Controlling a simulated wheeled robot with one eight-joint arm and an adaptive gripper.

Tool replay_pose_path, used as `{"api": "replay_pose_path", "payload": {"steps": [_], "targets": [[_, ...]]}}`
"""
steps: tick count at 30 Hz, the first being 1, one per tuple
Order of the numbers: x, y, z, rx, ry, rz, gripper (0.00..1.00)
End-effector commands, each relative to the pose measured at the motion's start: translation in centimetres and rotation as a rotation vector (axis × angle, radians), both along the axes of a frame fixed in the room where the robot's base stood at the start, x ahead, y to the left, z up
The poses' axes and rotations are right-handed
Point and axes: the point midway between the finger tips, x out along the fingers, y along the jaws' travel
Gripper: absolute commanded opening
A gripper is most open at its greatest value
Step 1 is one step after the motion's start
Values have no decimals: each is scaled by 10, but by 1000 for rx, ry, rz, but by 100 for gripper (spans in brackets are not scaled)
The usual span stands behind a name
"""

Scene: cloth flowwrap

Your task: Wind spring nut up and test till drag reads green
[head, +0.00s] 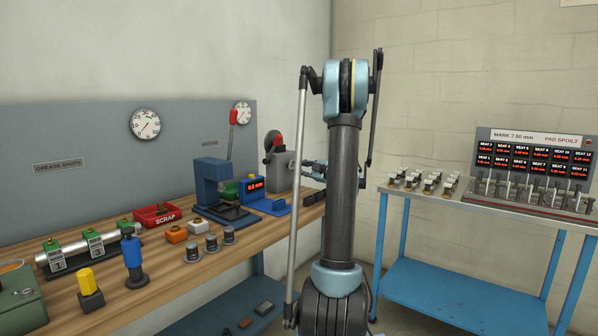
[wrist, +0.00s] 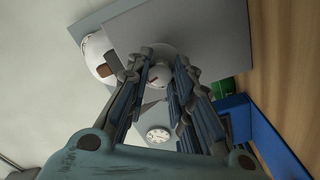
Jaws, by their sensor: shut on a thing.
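My gripper (head: 309,169) is at the back right of the wooden bench, against a grey box-shaped machine (head: 279,172). My arm partly hides it. In the wrist view, the fingers (wrist: 162,80) are closed around a small round pale part (wrist: 160,73) in front of the machine's grey face (wrist: 205,40). I cannot tell if this is the spring nut. A blue unit (head: 265,196) beside the machine has a display (head: 255,186) with red-orange digits, seemingly 6.6 mm. The blue press (head: 208,180) with a red-handled lever stands left of it. No green reading shows.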

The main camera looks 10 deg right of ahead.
Motion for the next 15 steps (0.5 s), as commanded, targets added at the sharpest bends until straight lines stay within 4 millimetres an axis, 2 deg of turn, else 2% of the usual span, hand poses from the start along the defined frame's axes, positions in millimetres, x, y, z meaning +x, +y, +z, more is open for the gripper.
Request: {"api": "replay_pose_path", "payload": {"steps": [4, 5, 7, 8, 15], "targets": [[-1, 1, -1, -2, 0, 3, 0], [-1, 1, -1, -2, 0, 3, 23], [-1, 1, -1, -2, 0, 3, 39], [-1, 1, -1, -2, 0, 3, 42], [-1, 1, 0, -2, -1, 3, 42]]}}
